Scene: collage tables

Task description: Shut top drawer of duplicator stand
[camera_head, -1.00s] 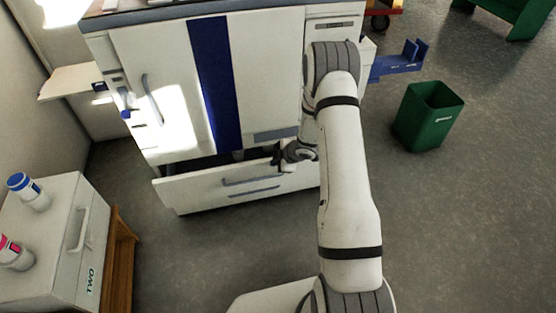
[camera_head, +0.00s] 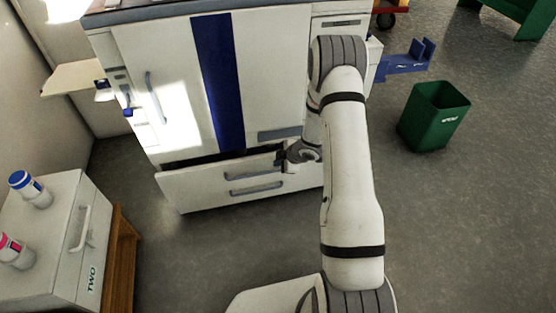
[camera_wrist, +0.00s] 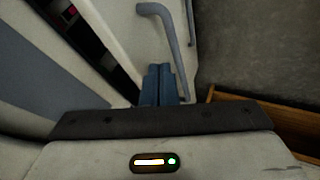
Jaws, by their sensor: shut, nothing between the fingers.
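The duplicator stand's top drawer (camera_head: 205,178) is a white front below the big white duplicator (camera_head: 175,90). It stands slightly out, with a narrow dark gap along its top edge. Its grey bar handle (camera_head: 252,175) also shows in the wrist view (camera_wrist: 176,45). A second grey handle (camera_head: 255,189) is just below. My gripper (camera_head: 281,158) is at the upper right part of the drawer front. In the wrist view its blue-grey fingers (camera_wrist: 159,82) are together and empty, pointing at the white front beside the handle. I cannot tell exactly whether the tips touch it.
A white cabinet (camera_head: 62,235) marked TWO, with two bottles on top, stands at lower left on a wooden stand (camera_head: 122,262). A green bin (camera_head: 432,118) stands at right. The grey floor before the drawer is clear. Through the gap, red items (camera_wrist: 70,14) show inside.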

